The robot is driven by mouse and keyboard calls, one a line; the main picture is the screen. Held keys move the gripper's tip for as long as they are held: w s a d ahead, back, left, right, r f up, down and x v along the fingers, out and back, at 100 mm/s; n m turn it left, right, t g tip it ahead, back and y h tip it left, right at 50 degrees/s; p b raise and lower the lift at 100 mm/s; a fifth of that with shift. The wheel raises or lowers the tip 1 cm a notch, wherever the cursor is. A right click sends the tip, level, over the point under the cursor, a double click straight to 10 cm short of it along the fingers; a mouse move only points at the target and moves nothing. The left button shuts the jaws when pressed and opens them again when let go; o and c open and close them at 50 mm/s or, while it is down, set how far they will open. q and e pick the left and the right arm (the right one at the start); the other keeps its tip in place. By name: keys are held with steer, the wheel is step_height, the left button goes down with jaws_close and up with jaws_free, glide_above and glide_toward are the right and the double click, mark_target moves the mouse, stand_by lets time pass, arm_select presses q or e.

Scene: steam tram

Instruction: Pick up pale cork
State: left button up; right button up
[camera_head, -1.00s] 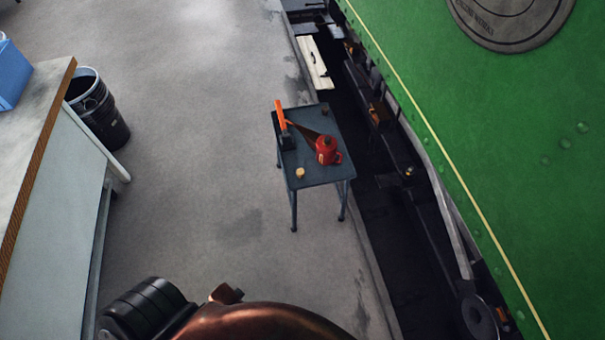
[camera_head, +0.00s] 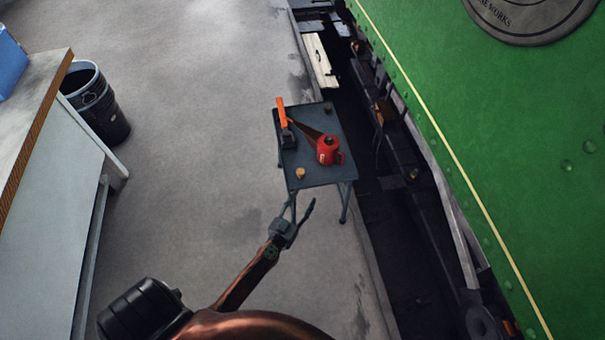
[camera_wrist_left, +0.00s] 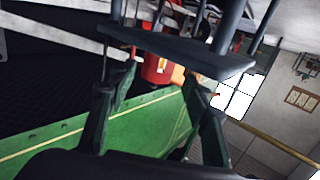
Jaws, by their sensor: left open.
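The pale cork (camera_head: 300,173) is a small tan cylinder near the front left corner of a small dark table (camera_head: 322,176). My left gripper (camera_head: 302,204) is open and empty, just in front of the table's near edge, apart from the cork. In the left wrist view its two fingers (camera_wrist_left: 160,78) are spread, with a red can between them; a pale orange patch beside the can may be the cork, but I cannot tell. My right gripper is not in view.
A red can (camera_head: 328,150), an orange-handled tool (camera_head: 282,115) and a small brown piece (camera_head: 327,107) are on the table. A green tram side (camera_head: 500,130) and dark trench lie right. A black bin (camera_head: 95,105) and bench (camera_head: 45,190) stand left. Floor between is clear.

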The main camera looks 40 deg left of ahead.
mark_target(300, 176)
arm_select(q)
steer(key=a+n+y, duration=0.1)
steer(key=w+a+n+g+y, duration=0.1)
steer(key=a+y, duration=0.1)
steer(key=w+a+n+y, duration=0.1)
steer(key=a, duration=0.1)
steer(key=shift+r+y, duration=0.4)
steer(key=shift+w+a+n+g, duration=0.2)
steer(key=shift+a+n+g, duration=0.05)
steer(key=shift+n+g, duration=0.05)
steer(key=shift+b+x, duration=0.65)
steer(key=shift+x, duration=0.4)
steer(key=b+x, duration=0.1)
steer(key=x, duration=0.1)
steer(key=shift+w+f+b, duration=0.2)
steer(key=shift+w+b, duration=0.2)
steer(key=shift+w, duration=0.4)
steer(key=shift+w+a+b, duration=0.3)
steer(key=shift+w+b, duration=0.15)
steer(key=shift+w+a, duration=0.15)
steer(key=shift+w, duration=0.2)
steer(key=shift+r, duration=0.15)
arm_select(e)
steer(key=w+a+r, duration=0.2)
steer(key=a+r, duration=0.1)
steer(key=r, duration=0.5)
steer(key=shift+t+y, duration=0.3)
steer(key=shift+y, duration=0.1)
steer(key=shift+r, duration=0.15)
